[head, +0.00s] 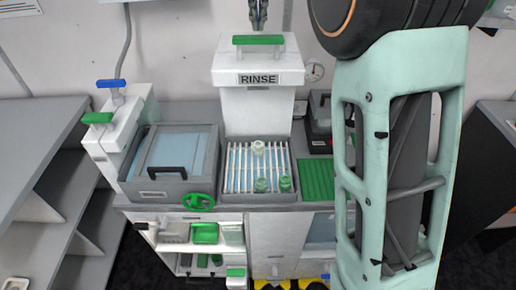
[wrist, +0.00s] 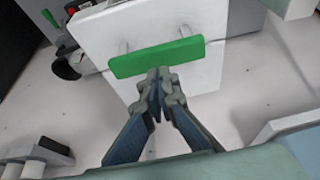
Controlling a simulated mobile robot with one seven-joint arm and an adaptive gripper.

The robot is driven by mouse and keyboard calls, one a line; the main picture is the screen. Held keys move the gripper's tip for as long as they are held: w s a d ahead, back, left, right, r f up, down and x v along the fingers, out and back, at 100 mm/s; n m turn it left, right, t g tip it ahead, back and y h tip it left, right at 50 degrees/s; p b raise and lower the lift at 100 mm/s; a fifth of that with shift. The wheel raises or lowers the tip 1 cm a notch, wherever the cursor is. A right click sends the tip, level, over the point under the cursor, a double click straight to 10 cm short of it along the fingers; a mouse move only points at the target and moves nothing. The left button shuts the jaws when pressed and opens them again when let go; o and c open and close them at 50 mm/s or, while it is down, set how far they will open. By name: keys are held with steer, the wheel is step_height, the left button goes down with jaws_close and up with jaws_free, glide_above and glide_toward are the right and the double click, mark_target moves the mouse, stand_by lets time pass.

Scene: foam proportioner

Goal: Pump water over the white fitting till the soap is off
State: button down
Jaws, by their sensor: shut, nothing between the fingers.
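The white RINSE unit (head: 258,76) stands at the back of the bench with a green bar handle (head: 258,40) on top. Below it is a slatted rack in a grey tray (head: 258,198). A pale whitish fitting (head: 258,147) stands at the rack's back, with two green fittings (head: 261,185) (head: 285,183) in front. I cannot make out soap on the pale one. My gripper (head: 258,27) is shut and empty, just above the green handle. In the wrist view its closed fingertips (wrist: 159,74) are at the edge of the green bar (wrist: 155,57); contact is unclear.
A lidded grey basin (head: 175,192) with a black handle is left of the rack. Blue (head: 111,83) and green (head: 97,118) levers stand further left. A green mat (head: 317,180) and a black box (head: 320,112) lie right. My arm covers the right side.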

mark_target(258, 38)
steer(key=shift+f, duration=0.1)
stand_by(0.6)
steer(key=shift+s+f+b, duration=0.1)
steer(key=shift+f+b, duration=1.75)
steer(key=shift+f, duration=0.8)
steer(key=shift+r+p, duration=2.6)
steer(key=shift+r, duration=0.1)
step_height(258, 38, up, 2)
steer(key=shift+r+p, duration=0.2)
steer(key=shift+p, duration=1)
steer(key=shift+r+p, duration=0.4)
steer(key=shift+r, duration=1.4)
